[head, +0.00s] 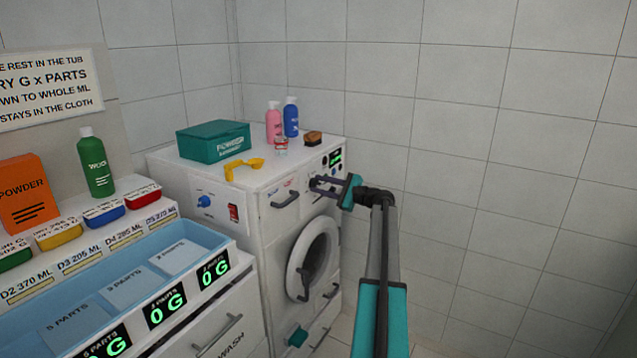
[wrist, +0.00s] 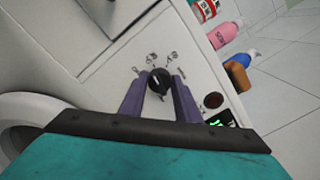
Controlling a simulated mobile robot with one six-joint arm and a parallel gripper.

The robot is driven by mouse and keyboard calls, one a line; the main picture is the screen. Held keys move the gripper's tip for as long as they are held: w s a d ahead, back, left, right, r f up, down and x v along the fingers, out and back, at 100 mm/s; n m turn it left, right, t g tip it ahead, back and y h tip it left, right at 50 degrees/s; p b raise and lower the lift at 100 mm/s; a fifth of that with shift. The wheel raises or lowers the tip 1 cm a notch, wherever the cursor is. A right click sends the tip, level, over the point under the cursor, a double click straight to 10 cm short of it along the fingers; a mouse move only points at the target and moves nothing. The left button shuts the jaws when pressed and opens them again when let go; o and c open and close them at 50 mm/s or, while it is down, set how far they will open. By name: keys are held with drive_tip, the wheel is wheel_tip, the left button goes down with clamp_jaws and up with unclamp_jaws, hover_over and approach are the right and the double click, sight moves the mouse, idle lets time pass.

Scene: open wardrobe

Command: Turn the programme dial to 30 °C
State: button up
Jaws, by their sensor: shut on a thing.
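The programme dial (wrist: 160,81) is a round black knob with a light pointer mark on the washing machine's white front panel, seen in the wrist view. Small symbols ring its upper side; they are too small to read, so I cannot tell which setting it points to. My gripper (wrist: 159,95) has its two purple fingers shut on the dial, one on each side. In the head view my gripper (head: 327,184) reaches the upper front panel of the washing machine (head: 278,232) from the right, and its fingers hide the dial there.
A drawer handle (head: 285,200) sticks out left of my gripper. Pink (head: 273,122) and blue (head: 291,118) bottles and a teal box (head: 213,140) stand on top. Tiled wall lies right.

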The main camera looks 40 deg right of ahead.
drive_tip(key=shift+d+f+m, duration=0.25)
drive_tip(key=shift+m, duration=0.35)
drive_tip(key=o, duration=1.1)
drive_tip(key=shift+f, duration=0.1)
drive_tip(key=shift+a, duration=0.1)
drive_tip(key=b+v, duration=0.1)
drive_tip(key=v, duration=1.3)
